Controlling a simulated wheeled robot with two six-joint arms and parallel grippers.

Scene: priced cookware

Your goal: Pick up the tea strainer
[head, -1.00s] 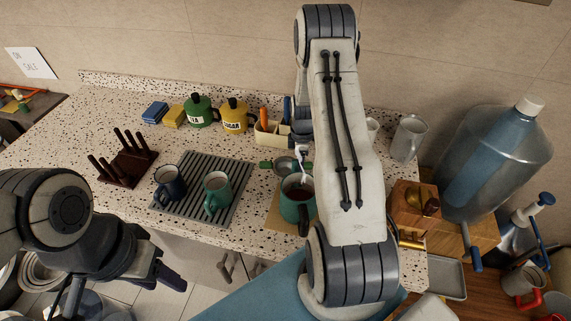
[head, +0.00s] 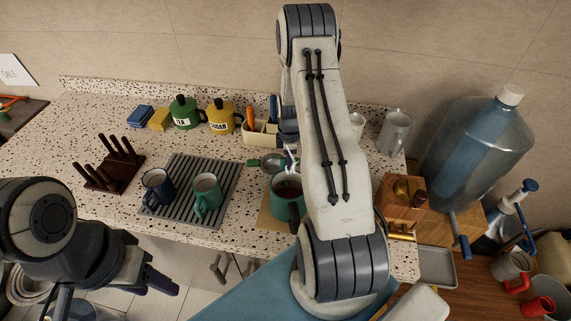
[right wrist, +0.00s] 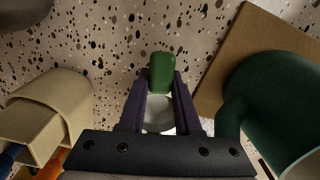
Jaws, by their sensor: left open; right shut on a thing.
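The tea strainer has a grey metal bowl (head: 271,160) and green handles. It is on the speckled counter, behind the large green mug (head: 287,192). In the right wrist view one green handle (right wrist: 162,70) shows at my fingertips, with its pale bowl (right wrist: 158,115) between the fingers. My right gripper (right wrist: 161,82) is shut on the strainer. In the head view my right arm partly hides this gripper. I cannot tell whether the strainer is clear of the counter. My left gripper (head: 160,281) is open and empty, in front of the counter's edge at the lower left.
The green mug (right wrist: 270,105) stands close right of my right gripper, on a brown board (right wrist: 235,60). A cream holder (right wrist: 50,105) is close on the left. A striped mat (head: 228,185) bears two mugs. A wooden grinder (head: 398,200) stands right of my arm.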

